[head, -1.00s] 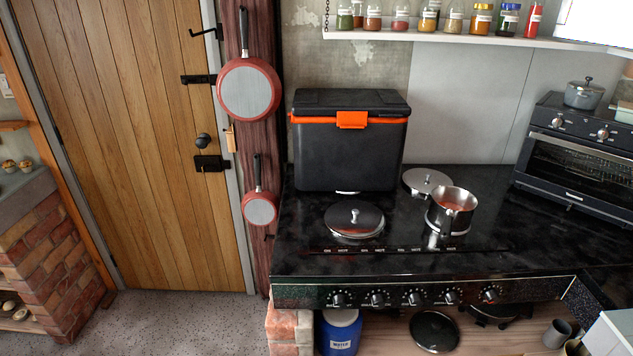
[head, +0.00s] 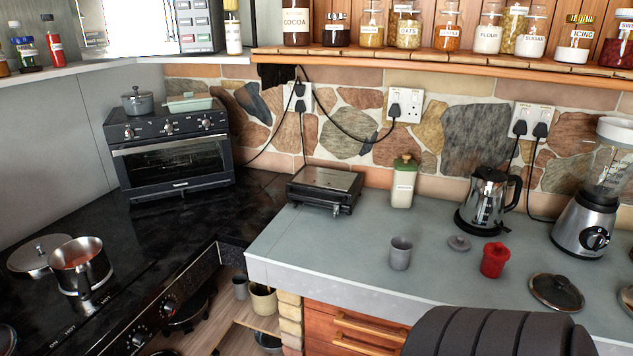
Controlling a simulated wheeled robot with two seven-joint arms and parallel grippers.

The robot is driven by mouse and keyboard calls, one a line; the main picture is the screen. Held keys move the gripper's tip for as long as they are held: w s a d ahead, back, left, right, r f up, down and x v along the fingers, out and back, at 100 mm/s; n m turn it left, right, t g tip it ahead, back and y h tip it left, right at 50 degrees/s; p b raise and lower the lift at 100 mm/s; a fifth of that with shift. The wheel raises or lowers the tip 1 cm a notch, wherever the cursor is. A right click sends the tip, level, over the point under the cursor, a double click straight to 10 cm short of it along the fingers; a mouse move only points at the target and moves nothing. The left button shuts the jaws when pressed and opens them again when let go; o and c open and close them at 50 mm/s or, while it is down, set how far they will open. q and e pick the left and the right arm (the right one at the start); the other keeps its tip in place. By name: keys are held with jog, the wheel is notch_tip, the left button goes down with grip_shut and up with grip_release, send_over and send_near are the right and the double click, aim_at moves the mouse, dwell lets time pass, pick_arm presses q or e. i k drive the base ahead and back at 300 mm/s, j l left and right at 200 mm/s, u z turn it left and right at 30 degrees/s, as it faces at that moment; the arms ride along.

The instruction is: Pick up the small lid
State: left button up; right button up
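A small grey lid (head: 459,243) with a knob lies flat on the grey counter (head: 330,245). It is between a grey cup (head: 401,253) on its left and a red pot (head: 494,260) on its right. A larger dark glass lid (head: 556,292) lies on the same counter, farther right and nearer to me. Metal lids also show on the black stove at the left, one of them (head: 38,254) behind a saucepan. Neither of my grippers is in view.
The counter's front left is clear.

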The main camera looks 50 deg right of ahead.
aim_at(557, 291)
jog(key=z, duration=3.15)
jog(key=j+z, duration=0.15)
jog(key=k+j, duration=0.05)
